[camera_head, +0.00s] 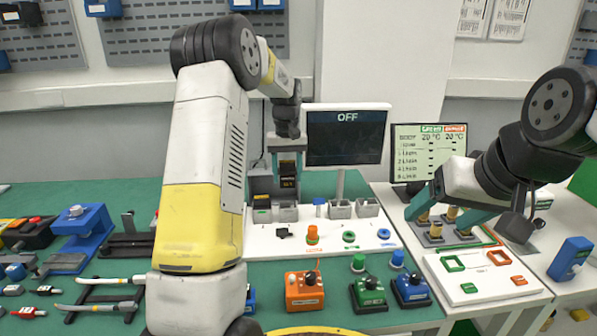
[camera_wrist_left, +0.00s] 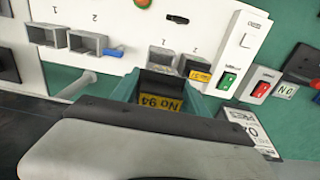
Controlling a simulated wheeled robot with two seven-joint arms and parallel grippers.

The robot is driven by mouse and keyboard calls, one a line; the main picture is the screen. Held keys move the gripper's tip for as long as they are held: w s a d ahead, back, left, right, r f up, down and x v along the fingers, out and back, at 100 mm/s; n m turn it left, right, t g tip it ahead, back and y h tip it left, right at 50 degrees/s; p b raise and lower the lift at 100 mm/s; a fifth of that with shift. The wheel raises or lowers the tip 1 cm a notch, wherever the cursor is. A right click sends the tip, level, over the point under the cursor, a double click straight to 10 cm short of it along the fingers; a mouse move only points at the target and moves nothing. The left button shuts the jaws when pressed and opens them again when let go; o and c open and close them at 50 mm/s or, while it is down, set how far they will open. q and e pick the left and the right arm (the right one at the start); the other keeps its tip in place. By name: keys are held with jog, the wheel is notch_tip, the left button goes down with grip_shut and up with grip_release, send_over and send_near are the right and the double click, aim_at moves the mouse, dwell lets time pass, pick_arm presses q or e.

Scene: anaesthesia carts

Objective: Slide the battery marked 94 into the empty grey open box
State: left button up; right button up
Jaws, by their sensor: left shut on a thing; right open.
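My left gripper (camera_head: 288,158) is shut on a black battery (camera_head: 288,176) with a yellow label. In the left wrist view the label of the battery (camera_wrist_left: 160,98) reads No 94, upside down. The battery hangs above a grey open box (camera_head: 288,213) on the white board; this box also shows in the left wrist view (camera_wrist_left: 161,58) and looks empty. Beside it, another grey box (camera_head: 262,214) holds a yellow-labelled battery (camera_wrist_left: 200,75). Two more grey open boxes (camera_head: 339,209) (camera_head: 367,207) stand further right, apparently empty. My right gripper (camera_head: 445,212) is open above a grey block with brass posts.
The white board (camera_head: 320,240) carries coloured knobs, with a dark monitor (camera_head: 346,137) reading OFF behind. Orange (camera_head: 304,291), green (camera_head: 368,296) and blue (camera_head: 411,290) units stand in front. A blue stand (camera_head: 83,232) and tools lie left.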

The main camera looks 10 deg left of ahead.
pick_arm(q)
jog(key=shift+f, duration=2.85)
jog(key=shift+f, duration=1.35)
jog(key=o, duration=1.2)
jog(key=shift+r, duration=0.1)
notch_tip(320, 180, up, 7)
jog(key=shift+r, duration=0.3)
